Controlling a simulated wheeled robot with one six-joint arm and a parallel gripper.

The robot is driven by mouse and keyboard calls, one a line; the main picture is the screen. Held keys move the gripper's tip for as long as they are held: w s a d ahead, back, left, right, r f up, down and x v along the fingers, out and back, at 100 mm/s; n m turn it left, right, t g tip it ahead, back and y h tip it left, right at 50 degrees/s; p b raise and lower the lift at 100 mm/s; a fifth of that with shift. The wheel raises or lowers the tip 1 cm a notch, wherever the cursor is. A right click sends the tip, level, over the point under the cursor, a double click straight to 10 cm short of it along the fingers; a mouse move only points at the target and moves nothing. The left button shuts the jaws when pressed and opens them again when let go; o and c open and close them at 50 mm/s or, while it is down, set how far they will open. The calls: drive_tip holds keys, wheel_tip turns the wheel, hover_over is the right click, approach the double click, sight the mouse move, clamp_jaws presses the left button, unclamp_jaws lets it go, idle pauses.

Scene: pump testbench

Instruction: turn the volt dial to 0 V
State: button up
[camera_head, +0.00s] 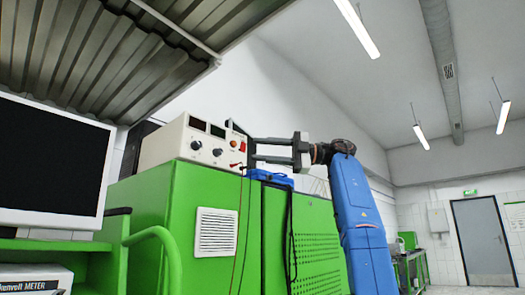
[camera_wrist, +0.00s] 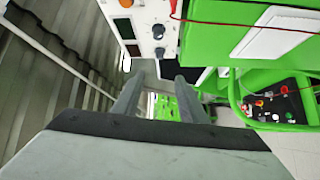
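The cream power supply (camera_head: 168,147) stands on top of a green cabinet, with two dark displays and two dials on its front. The dials are a left dial (camera_head: 196,145) and a right dial (camera_head: 217,152); their labels are too small to read, so I cannot tell which is the volt dial. The wrist view shows the two dials, one (camera_wrist: 158,31) above the other (camera_wrist: 160,52), near the top. My gripper (camera_head: 253,149) is open, its two fingers apart and pointing toward the front panel. In the wrist view my gripper (camera_wrist: 158,77) has nothing between its fingertips, just below the lower dial.
A red button (camera_head: 242,148) and plugged red and black leads are at the panel's right end. The green cabinet (camera_head: 180,215) is below. A monitor (camera_head: 50,160) stands at the left. A corrugated canopy (camera_head: 110,60) hangs overhead. A blue object (camera_head: 270,177) lies beside the supply.

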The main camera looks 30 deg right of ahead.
drive_tip(key=a+r+y, duration=0.3)
drive_tip(key=a+r, duration=0.1)
drive_tip(key=a, duration=0.1)
drive_tip(key=m+t+h, duration=0.6)
drive_tip(key=m+t, duration=0.9)
drive_tip(key=m, duration=0.5)
approach(200, 146)
drive_tip(key=x, duration=0.8)
clamp_jaws()
